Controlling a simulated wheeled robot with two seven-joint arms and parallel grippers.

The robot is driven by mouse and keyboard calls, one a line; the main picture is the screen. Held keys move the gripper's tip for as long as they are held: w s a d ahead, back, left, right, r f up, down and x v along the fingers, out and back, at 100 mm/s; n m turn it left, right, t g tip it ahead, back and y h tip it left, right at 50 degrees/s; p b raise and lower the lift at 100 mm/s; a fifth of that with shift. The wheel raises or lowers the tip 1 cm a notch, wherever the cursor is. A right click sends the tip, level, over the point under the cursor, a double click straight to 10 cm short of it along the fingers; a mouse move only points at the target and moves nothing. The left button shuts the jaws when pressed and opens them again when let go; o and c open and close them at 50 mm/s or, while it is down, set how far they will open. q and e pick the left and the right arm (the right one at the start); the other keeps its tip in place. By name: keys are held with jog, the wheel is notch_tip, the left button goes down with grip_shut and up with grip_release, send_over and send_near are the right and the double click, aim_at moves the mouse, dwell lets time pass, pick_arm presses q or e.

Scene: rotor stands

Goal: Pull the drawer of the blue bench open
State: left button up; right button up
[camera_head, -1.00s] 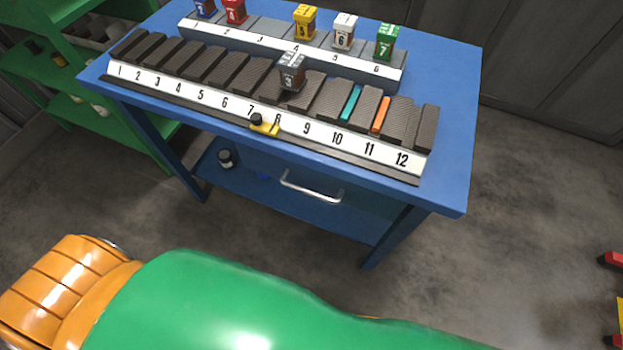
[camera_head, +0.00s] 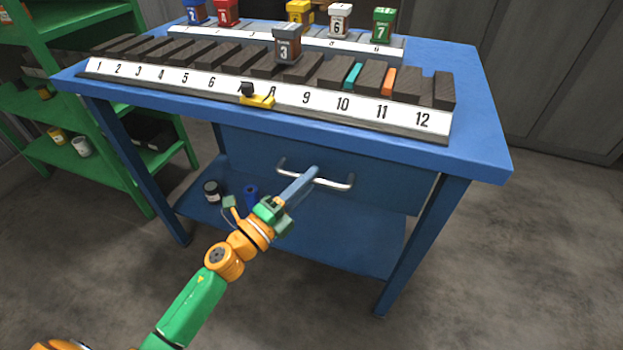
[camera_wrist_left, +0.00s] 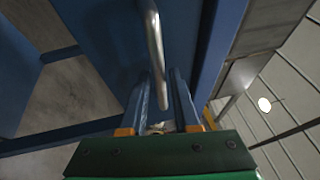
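The blue bench (camera_head: 478,130) fills the middle of the head view. Its blue drawer (camera_head: 385,188) is under the top, and the front looks flush with the bench. A silver bar handle (camera_head: 341,183) runs across the drawer front. My left gripper (camera_head: 312,172) reaches the handle near its middle. In the left wrist view, the handle (camera_wrist_left: 155,45) runs in between the two blue fingers of the left gripper (camera_wrist_left: 160,88). The fingers are apart, with the bar between them, and I see no firm grip on it. My right gripper is not in view.
A numbered rack (camera_head: 330,113) with dark blocks and a grey box marked 3 (camera_head: 288,46) stands on the bench top. A lower shelf (camera_head: 350,242) holds a dark jar (camera_head: 212,191) and a blue item. Green shelving (camera_head: 118,165) stands at left. Floor in front is clear.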

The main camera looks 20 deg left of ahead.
pick_arm(q)
jog(key=shift+w+d, duration=0.25)
jog(key=shift+w, duration=0.3)
grip_shut()
dwell(1.0)
